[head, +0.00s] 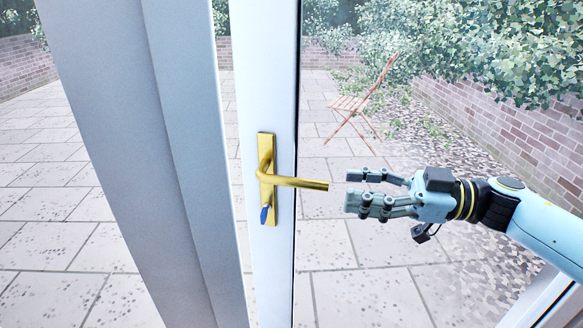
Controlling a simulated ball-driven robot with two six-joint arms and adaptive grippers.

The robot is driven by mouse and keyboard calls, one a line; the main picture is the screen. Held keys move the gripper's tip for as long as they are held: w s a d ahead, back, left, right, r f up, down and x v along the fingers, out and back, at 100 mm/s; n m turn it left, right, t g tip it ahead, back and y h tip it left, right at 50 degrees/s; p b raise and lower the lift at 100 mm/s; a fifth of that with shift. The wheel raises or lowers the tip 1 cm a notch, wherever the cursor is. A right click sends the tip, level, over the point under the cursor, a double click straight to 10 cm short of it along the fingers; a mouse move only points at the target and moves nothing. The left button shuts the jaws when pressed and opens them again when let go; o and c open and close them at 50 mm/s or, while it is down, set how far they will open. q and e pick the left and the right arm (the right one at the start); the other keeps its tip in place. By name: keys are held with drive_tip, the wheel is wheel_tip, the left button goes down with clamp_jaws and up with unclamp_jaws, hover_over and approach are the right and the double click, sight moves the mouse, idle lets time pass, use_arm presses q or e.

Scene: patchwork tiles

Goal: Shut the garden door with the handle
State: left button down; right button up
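The garden door (261,90) is a white stile with a large glass pane to its right. It stands ajar, with a narrow strip of patio showing between it and the grey frame post (180,130). A brass lever handle (300,182) on a brass plate points right, about level. A key with a blue head (265,214) hangs below it. My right gripper (349,189) is just right of the handle's free end, fingers pointing left. Its fingers are apart and empty, and a small gap separates them from the handle in the picture. My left gripper is not in view.
Through the glass and the opening I see a paved patio (360,290), a folding chair (350,103), a brick wall (510,130) and leafy bushes (480,45). The grey post fills much of the left side. A white lower door rail (545,298) shows at bottom right.

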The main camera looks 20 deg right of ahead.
sight(300, 180)
drive_tip(key=p+x, duration=0.1)
drive_tip(key=x, duration=0.8)
drive_tip(key=shift+w+a+p, duration=0.2)
drive_tip(key=shift+a+p, duration=0.15)
drive_tip(key=shift+p, duration=0.05)
drive_tip(key=shift+c, duration=0.3)
clamp_jaws()
